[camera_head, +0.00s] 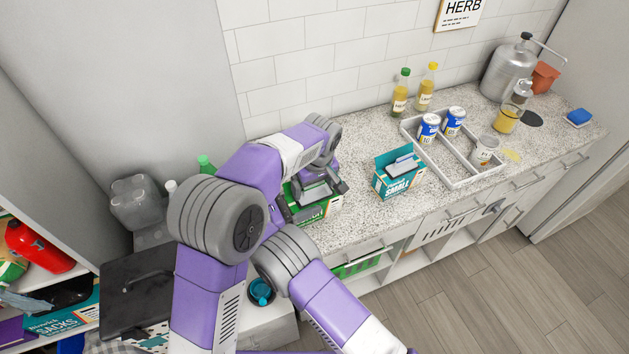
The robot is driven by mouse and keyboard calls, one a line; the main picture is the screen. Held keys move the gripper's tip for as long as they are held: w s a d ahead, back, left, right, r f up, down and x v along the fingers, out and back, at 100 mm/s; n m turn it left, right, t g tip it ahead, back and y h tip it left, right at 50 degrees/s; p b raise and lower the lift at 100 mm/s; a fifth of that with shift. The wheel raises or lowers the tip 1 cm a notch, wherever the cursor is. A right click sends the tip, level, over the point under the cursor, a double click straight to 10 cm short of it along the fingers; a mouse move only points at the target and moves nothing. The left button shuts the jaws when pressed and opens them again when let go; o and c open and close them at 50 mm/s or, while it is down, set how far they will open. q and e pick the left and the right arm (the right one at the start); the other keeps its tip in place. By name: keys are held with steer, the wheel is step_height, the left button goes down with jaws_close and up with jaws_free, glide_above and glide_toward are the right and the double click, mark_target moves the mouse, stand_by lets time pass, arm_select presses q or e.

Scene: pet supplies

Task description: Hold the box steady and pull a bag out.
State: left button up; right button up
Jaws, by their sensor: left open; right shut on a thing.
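A green box (329,207) stands on the counter near its front edge, with a pale bag (316,190) showing at its open top. My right gripper (303,214) is at the near left side of this box and is shut on it; my arms hide much of the contact. My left gripper (332,184) comes down from above, open, over the box's top beside the bag. I cannot tell whether it touches the bag. A teal box (399,183) marked "SMALL" stands apart to the right, with its flap up and a pale bag (404,164) at its opening.
A grey divided tray (462,184) with several cans stands right of the teal box. Two bottles (400,92) stand behind it. A metal canister (508,73) and a jar (507,119) are farther right. The counter (362,232) is clear between the boxes and at the front.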

arm_select(q)
steer(key=shift+c, duration=0.2)
steer(key=c, duration=1.2)
steer(key=shift+c, duration=0.2)
steer(key=shift+r, duration=0.2)
steer(key=shift+r, duration=0.95)
steer(key=shift+r, duration=0.1)
steer(key=shift+r, duration=1.9)
arm_select(e)
steer(key=o, duration=1.6)
